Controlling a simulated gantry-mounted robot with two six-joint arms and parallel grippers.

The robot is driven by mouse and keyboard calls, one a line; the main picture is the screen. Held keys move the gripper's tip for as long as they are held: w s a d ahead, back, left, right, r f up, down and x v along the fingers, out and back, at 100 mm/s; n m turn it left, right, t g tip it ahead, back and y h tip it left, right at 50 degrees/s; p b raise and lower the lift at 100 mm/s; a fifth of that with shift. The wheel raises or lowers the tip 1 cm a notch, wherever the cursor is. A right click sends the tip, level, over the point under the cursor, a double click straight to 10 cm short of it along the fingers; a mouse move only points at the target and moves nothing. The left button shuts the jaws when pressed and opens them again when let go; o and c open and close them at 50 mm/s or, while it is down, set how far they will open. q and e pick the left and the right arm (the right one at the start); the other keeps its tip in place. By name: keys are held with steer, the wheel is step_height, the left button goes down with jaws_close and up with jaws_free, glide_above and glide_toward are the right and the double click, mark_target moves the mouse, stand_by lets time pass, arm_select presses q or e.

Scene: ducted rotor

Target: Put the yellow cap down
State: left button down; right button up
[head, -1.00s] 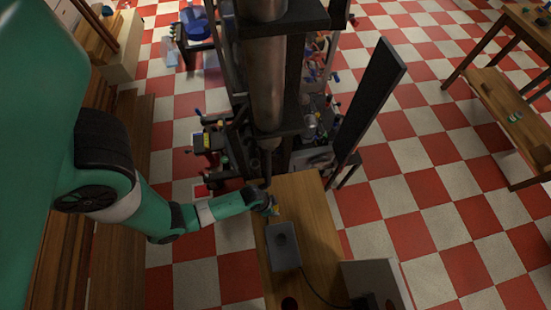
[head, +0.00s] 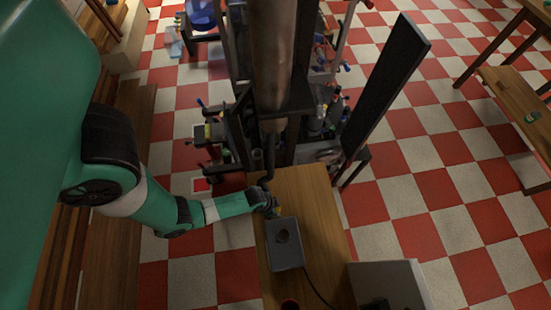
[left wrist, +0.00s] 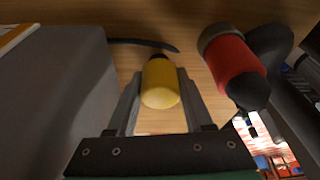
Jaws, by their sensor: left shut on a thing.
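The yellow cap (left wrist: 160,88) is between the two fingers of my left gripper (left wrist: 158,78) in the left wrist view, and the gripper is shut on it. A dark part shows at the cap's far end. The wooden bench top lies behind it; I cannot tell whether the cap touches the wood. In the head view my left gripper (head: 273,206) is small, over the wooden bench (head: 318,215), just behind a grey box. My right gripper is not in view.
The grey box (head: 285,255) with a round dark spot stands close to my left gripper. A red cylinder with a dark end (left wrist: 230,68) is just right of the cap. A black-framed stand (head: 290,100) rises behind.

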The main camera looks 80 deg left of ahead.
arm_select(q)
steer(key=shift+f, duration=0.1)
steer(key=shift+c, duration=1.5)
jaws_free()
steer(key=p+v, duration=0.9)
steer(key=v, duration=0.3)
steer(key=shift+w, duration=0.1)
